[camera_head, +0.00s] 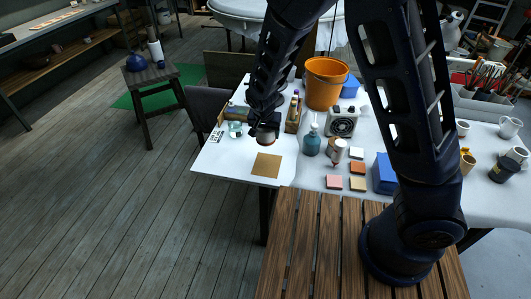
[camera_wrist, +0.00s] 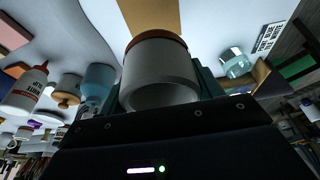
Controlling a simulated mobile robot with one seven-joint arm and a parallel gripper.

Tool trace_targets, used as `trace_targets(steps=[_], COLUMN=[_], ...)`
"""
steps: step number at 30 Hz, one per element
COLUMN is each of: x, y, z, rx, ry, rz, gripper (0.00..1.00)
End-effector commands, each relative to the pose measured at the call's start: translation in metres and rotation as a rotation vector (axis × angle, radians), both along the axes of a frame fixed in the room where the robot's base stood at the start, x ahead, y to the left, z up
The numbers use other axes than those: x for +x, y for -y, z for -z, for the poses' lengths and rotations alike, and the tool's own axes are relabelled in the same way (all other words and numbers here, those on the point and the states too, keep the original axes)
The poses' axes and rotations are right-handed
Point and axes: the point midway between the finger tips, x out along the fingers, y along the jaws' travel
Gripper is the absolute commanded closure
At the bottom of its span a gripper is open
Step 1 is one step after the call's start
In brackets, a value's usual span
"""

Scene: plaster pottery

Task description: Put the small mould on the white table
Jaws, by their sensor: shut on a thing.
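My gripper (camera_head: 266,125) is over the front left part of the white table (camera_head: 225,160). It is shut on a small round mould with a pale grey-white body and a brown rim. The small mould (camera_wrist: 160,75) fills the middle of the wrist view, between the fingers. In the head view the mould (camera_head: 266,138) shows just below the gripper, beside a flat tan square (camera_head: 266,165) on the table. I cannot tell whether the mould touches the tabletop.
A clear glass (camera_head: 235,129) stands left of the gripper. A blue bottle (camera_head: 311,143), an orange bucket (camera_head: 325,82) and several coloured tiles (camera_head: 357,168) lie to the right. The table around the tan square is bare. A slatted wooden table (camera_head: 315,240) stands in front.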

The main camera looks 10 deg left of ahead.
Motion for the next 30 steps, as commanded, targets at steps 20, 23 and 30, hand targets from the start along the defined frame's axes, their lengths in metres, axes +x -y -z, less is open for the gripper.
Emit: trace_targets(steps=[20, 23, 30], x=[0.000, 0.000, 0.000], y=[0.000, 0.000, 0.000], z=[0.098, 0.105, 0.132], rx=[0.001, 0.000, -0.001], ry=[0.000, 0.000, 0.000], rz=[0.001, 0.001, 0.001], gripper=[0.64, 0.64, 0.64])
